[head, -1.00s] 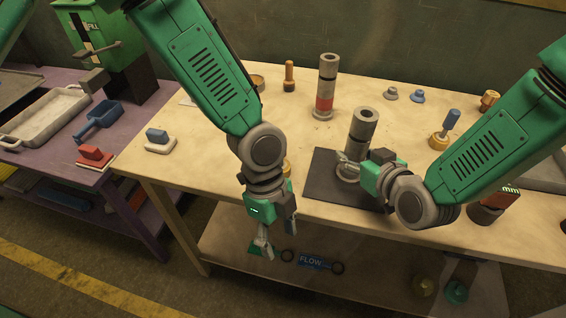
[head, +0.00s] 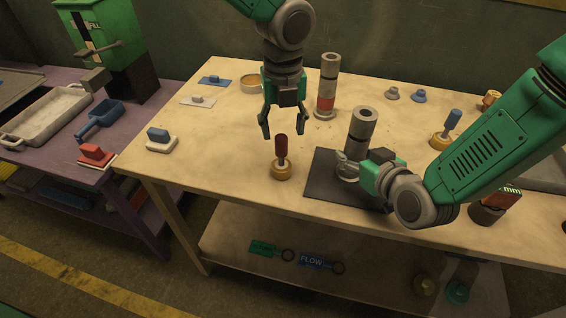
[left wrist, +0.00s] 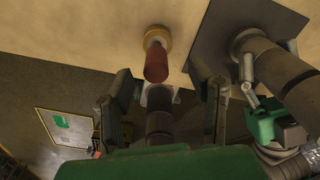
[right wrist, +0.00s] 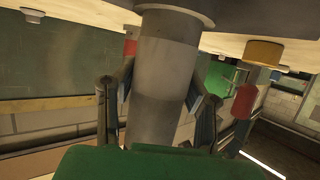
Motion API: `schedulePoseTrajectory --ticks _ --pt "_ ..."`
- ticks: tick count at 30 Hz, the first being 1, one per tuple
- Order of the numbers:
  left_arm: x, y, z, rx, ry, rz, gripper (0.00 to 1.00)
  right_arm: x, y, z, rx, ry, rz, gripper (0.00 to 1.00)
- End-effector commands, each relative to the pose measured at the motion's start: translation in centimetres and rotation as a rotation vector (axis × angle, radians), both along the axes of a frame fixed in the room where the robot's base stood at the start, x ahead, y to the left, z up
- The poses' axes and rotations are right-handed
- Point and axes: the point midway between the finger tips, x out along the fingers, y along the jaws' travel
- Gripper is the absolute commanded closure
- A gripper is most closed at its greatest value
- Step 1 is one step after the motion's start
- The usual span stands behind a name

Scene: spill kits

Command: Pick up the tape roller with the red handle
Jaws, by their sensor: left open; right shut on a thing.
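The tape roller with the red handle (head: 281,152) stands upright on its yellow round base (head: 282,171), left of the dark mat. It also shows in the left wrist view (left wrist: 157,62), between my left fingers. My left gripper (head: 283,127) is open and empty, pointing down just above and behind the handle, not visibly touching it. My right gripper (head: 352,165) is shut on a grey cylinder with dark bands (head: 361,128), which stands upright on the dark mat (head: 322,180). That cylinder (right wrist: 163,85) fills the middle of the right wrist view.
A blue-handled roller (head: 446,130) stands at the right. A cylinder with a red band (head: 327,90) stands behind. A white-based tool with a blue grip (head: 161,140) sits at the left. Tags lie on the lower shelf.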

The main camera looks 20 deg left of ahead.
Motion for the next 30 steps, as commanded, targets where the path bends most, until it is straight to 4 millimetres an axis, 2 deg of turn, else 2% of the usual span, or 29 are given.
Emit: schedulePoseTrajectory --ticks 12,21,25,30 --pt "-0.5 0.0 -5.1 0.000 0.001 0.001 0.52 -0.1 0.0 -0.2 -0.002 0.006 0.001 1.00" --pt "-0.5 0.0 -5.5 -0.001 0.000 0.001 0.52 -0.1 0.0 -0.2 -0.002 0.005 0.001 1.00" --pt "-0.5 0.0 -5.4 -0.001 0.000 0.001 0.98 -0.1 0.0 -0.2 -0.002 0.005 0.001 1.00" --pt "-0.4 0.0 -5.4 -0.002 -0.001 0.001 1.00 -0.1 0.0 -0.2 -0.002 0.005 0.001 1.00"
